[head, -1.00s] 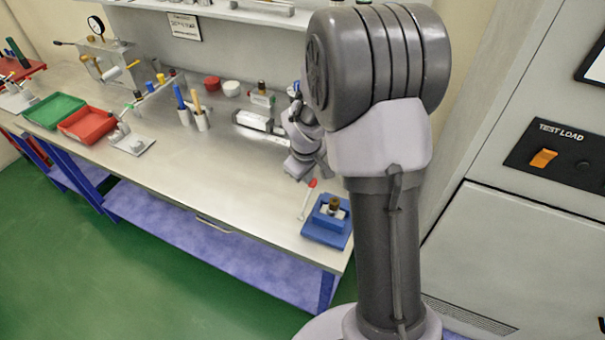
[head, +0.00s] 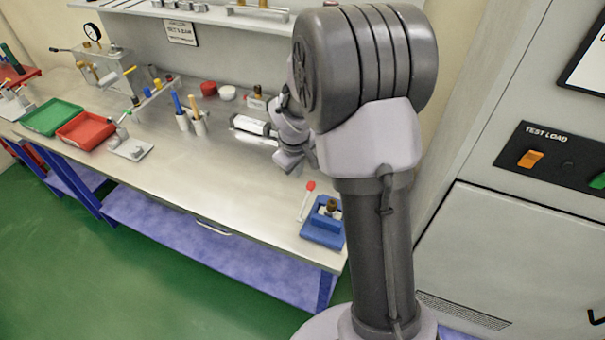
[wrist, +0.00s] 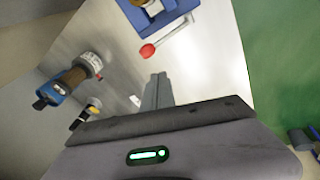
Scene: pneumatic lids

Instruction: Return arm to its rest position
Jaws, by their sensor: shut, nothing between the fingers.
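My arm rises in front of the workbench (head: 175,185) in the head view, its big grey joint high over the bench's right end. My wrist shows behind it, low over the bench top, and the fingertips are hidden there. In the wrist view my gripper (wrist: 157,92) is shut and empty, its fingers together over the bare metal bench top. It is apart from the red-tipped tool (wrist: 147,51) and the blue fixture (wrist: 172,12), which lie beyond the fingertips.
The blue fixture (head: 323,228) sits at the bench's front right corner, the red-tipped tool (head: 307,198) beside it. Green (head: 52,117) and red (head: 86,130) trays stand left. A cabinet (head: 510,255) stands close on the right.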

